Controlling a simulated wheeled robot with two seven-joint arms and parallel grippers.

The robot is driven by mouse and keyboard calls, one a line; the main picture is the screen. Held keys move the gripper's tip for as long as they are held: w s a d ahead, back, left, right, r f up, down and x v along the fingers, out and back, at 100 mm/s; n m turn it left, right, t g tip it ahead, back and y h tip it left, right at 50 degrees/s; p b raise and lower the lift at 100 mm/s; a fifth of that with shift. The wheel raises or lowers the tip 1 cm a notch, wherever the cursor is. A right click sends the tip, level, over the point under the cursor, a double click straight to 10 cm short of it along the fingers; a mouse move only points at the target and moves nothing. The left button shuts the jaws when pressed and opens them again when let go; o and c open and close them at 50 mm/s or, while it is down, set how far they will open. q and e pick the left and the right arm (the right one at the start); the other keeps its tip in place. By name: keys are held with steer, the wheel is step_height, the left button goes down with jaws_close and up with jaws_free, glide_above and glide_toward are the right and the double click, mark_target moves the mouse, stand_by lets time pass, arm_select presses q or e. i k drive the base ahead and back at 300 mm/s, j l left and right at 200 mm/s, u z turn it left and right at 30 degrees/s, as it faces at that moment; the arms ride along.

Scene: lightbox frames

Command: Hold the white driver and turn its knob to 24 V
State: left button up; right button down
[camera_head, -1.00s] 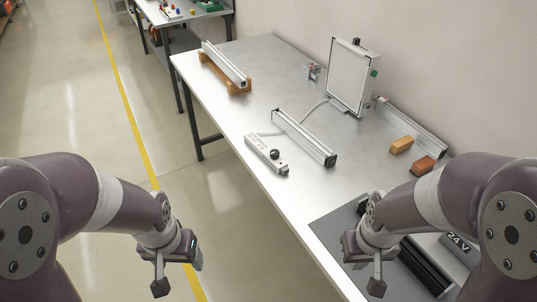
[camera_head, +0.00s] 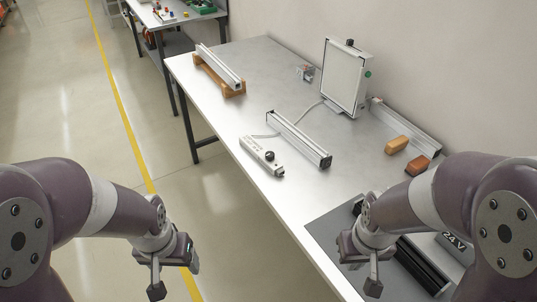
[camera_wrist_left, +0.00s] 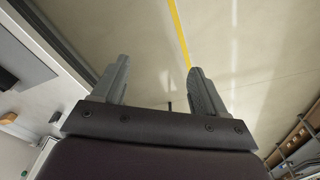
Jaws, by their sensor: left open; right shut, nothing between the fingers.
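The white driver (camera_head: 255,149) lies on the table near its front edge, with a black knob (camera_head: 269,156) on top towards its near end. A cable runs from it towards the aluminium profile light behind. The knob's setting is too small to read. My left gripper (camera_head: 172,279) is open and empty over the floor, left of the table and well short of the driver. It also shows in the left wrist view (camera_wrist_left: 153,85) with nothing between the fingers. My right gripper (camera_head: 373,284) is shut and empty above the dark mat, nearer than the driver.
The metal table (camera_head: 213,110) holds an aluminium profile light (camera_head: 298,138), a profile on wooden supports (camera_head: 220,70), a white light panel (camera_head: 343,77) and two blocks (camera_head: 397,145). A dark mat (camera_head: 325,228) carries black profiles and a "24 V" plate (camera_head: 455,245).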

mark_target(270, 156)
steer(key=i+j+z, duration=0.1)
steer(key=z, duration=0.3)
steer(key=j+z, duration=0.1)
steer(key=z, duration=0.3)
steer(key=i+j+z, duration=0.1)
steer(key=z, duration=0.3)
steer(key=j+z, duration=0.4)
steer(key=j, duration=0.9)
steer(key=j+z, duration=0.4)
steer(key=j, duration=1.3)
steer(key=k+j, duration=0.1)
steer(key=j, duration=0.25)
